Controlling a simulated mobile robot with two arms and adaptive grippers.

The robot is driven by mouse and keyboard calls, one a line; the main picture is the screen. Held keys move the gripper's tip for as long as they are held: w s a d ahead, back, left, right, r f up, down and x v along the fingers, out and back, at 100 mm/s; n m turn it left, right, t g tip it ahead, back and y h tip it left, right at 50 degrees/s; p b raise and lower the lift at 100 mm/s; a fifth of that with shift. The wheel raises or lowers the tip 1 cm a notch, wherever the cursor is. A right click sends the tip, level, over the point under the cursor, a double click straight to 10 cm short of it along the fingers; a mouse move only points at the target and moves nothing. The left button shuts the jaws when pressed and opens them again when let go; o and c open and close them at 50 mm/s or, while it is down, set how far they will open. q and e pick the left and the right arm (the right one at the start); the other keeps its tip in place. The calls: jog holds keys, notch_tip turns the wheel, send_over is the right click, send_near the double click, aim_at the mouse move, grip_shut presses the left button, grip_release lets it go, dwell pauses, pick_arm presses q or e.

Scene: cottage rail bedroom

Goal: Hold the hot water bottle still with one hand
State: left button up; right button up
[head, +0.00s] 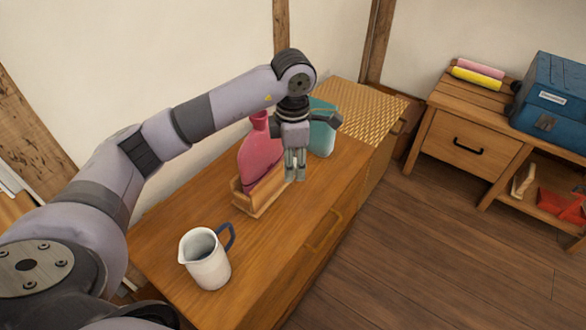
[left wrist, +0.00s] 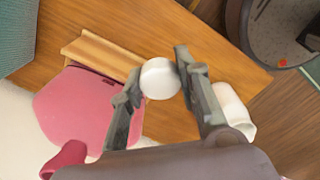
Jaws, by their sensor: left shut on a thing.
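The pink hot water bottle (head: 261,151) stands upright, leaning slightly, in a low wooden stand (head: 262,197) on the chest. My left gripper (head: 294,176) points down in front of the bottle, at its right side in the head view. In the left wrist view, the bottle (left wrist: 75,108) lies to the left of my left gripper (left wrist: 158,82), its neck at the lower left. My fingers are closed on a small white rounded piece (left wrist: 158,78); I cannot tell what it is. One finger overlaps the bottle's edge, contact unclear. My right gripper is not in view.
A white jug (head: 208,263) with a blue handle stands on the near part of the chest. A teal object (head: 324,133) stands behind my gripper, beside a woven surface (head: 370,112). A bedside table (head: 465,145) with a blue box (head: 550,98) stands right, across open floor.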

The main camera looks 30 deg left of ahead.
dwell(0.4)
pick_arm(q)
jog(key=m, duration=0.3)
jog(key=d+m, duration=0.1)
jog(key=shift+s+d+r, duration=0.1)
jog(key=shift+s+r, duration=0.2)
jog(key=shift+r, duration=0.1)
jog(key=s+d+r+m, duration=0.1)
jog(key=s+d+m, duration=0.1)
jog(key=m, duration=0.8)
jog(key=s+d+r+m, duration=0.1)
jog(key=s+d+m, duration=0.1)
jog(key=m, duration=0.9)
jog(key=shift+s+d+r, duration=0.2)
jog(key=shift+s+d, duration=0.1)
jog(key=shift+s, duration=0.05)
jog(key=shift+s+a, duration=0.1)
